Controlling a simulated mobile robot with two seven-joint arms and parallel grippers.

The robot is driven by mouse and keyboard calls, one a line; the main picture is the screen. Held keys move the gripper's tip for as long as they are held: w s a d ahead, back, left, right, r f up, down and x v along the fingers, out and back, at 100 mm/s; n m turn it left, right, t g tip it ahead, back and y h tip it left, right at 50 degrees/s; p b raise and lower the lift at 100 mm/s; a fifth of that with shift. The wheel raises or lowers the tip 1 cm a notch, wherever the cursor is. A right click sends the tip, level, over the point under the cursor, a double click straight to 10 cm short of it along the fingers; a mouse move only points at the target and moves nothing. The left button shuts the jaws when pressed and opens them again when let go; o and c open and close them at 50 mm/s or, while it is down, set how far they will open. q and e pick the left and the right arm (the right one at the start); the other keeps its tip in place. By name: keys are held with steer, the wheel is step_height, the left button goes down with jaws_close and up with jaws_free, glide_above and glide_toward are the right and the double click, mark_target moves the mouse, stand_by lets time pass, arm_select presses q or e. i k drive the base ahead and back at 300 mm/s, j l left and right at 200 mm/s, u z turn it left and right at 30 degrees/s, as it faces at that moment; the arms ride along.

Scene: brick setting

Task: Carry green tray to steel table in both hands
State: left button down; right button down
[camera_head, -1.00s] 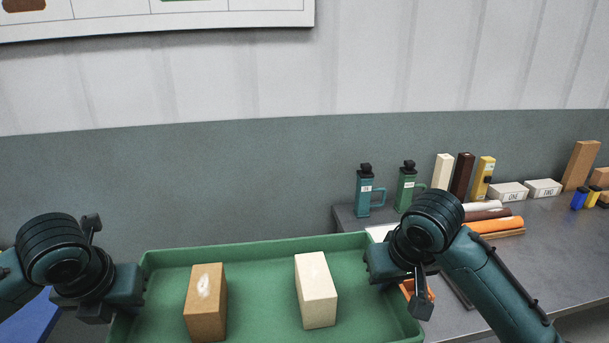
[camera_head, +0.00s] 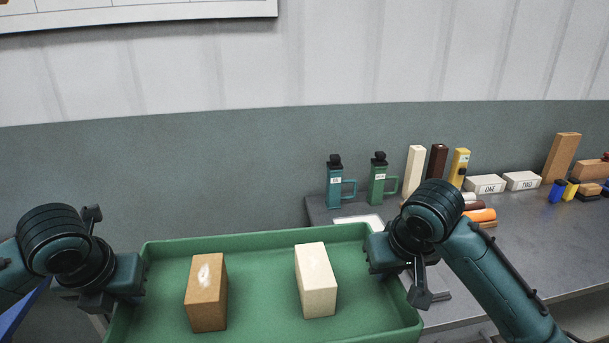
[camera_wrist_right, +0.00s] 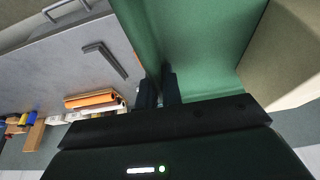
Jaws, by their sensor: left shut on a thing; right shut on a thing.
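The green tray (camera_head: 262,245) is held between my two grippers in the head view, with a brown brick (camera_head: 206,293) and a cream brick (camera_head: 316,281) standing in it. My left gripper (camera_head: 140,277) is shut on the tray's left wall. My right gripper (camera_head: 375,253) is shut on its right wall; the wrist view shows the fingers (camera_wrist_right: 160,92) on either side of the green wall. The steel table (camera_head: 520,245) is to the right, its near left part hidden behind the tray and my right arm. The tray's near edge is out of view.
On the table stand a teal bottle (camera_head: 335,184), a green bottle (camera_head: 378,180), upright cream, dark brown and yellow blocks, white blocks (camera_head: 485,184) marked ONE and TWO, and orange rolls (camera_head: 480,215). A tall brown block (camera_head: 561,157) stands far right. The table's front right is clear.

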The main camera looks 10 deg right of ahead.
mark_target(568, 246)
steer(key=l, duration=2.6)
steer(key=i+l, duration=0.1)
steer(key=l, duration=0.4)
steer(key=i+l, duration=0.1)
steer(key=l, duration=0.95)
steer(key=i, duration=0.05)
